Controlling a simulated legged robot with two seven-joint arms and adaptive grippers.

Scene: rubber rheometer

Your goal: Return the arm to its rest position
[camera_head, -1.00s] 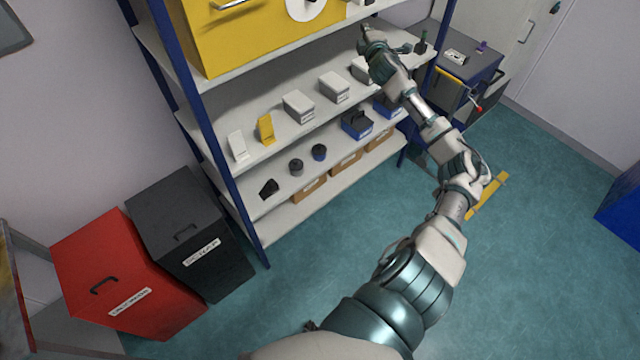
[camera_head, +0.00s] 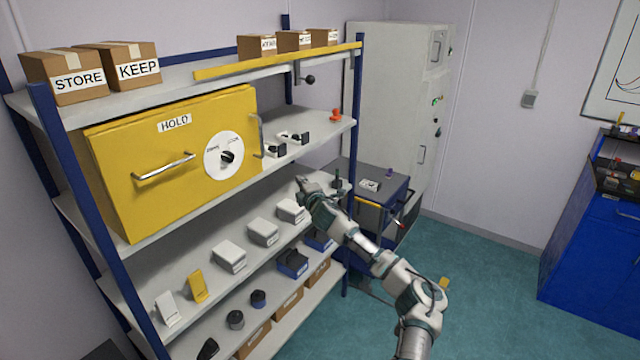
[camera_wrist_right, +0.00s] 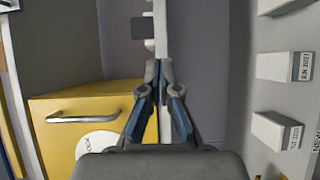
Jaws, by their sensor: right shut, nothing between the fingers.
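My right arm (camera_head: 378,262) reaches from the bottom right up toward the shelf rack. Its gripper (camera_head: 303,183) is at the shelf level with the white boxes, near the rack's right end. In the right wrist view the gripper (camera_wrist_right: 160,72) has its fingertips together, with nothing held between them. The yellow HOLD cabinet (camera_head: 110,180) is to the left of the gripper and higher. A white box (camera_head: 290,211) is just left of and below the gripper in the head view. I cannot tell the exact gap between them. My left gripper is not in view.
White boxes, a yellow holder (camera_head: 198,287) and a white holder (camera_head: 167,308) stand on the shelf. Blue bins (camera_head: 292,263) are below. A grey cart (camera_head: 385,200) and a tall grey cabinet (camera_head: 385,100) stand behind. Green floor (camera_head: 480,290) is open at right.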

